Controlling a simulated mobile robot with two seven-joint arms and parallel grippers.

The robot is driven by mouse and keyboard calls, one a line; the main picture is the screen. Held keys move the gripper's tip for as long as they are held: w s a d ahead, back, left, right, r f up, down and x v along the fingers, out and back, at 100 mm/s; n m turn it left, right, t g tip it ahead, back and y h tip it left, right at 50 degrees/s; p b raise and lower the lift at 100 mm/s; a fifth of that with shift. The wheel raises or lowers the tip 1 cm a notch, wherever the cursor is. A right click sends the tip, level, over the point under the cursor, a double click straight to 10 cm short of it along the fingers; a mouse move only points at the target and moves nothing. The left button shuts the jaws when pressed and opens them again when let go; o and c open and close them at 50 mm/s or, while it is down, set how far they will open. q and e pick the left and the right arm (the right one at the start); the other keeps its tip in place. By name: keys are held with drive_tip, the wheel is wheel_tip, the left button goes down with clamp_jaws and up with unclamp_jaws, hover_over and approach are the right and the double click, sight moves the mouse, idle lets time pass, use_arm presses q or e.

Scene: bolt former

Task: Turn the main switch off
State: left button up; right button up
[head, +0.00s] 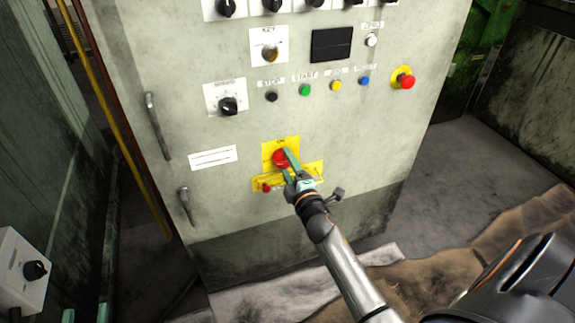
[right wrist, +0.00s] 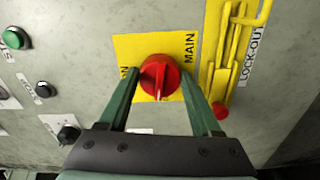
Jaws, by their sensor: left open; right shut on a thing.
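The main switch is a red rotary knob (head: 280,158) on a yellow plate (head: 268,147) low on the cabinet's front; an ON label shows above it. In the right wrist view the knob (right wrist: 160,76) sits between the two green fingers, its raised grip running roughly up and down the picture. My right gripper (head: 291,160) is shut on the knob and hides part of it in the head view. My left gripper (head: 86,315) is open and empty at the bottom left edge, mostly out of view.
A yellow lock-out bracket (right wrist: 229,55) with a small red part (right wrist: 220,111) is close beside the knob. Push buttons (head: 305,90), a red emergency stop (head: 406,81) and a selector (head: 228,105) are higher up. Door handles (head: 157,127) stick out at the left.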

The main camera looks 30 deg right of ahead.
drive_tip(key=shift+r+n, duration=0.1)
drive_tip(key=shift+n, duration=0.5)
use_arm(q)
drive_tip(key=shift+w+r, duration=0.1)
drive_tip(key=shift+r, duration=0.55)
use_arm(e)
drive_tip(key=shift+n, duration=0.4)
drive_tip(key=o, duration=1.3)
drive_tip(key=shift+w, duration=0.1)
drive_tip(key=shift+o, duration=0.2)
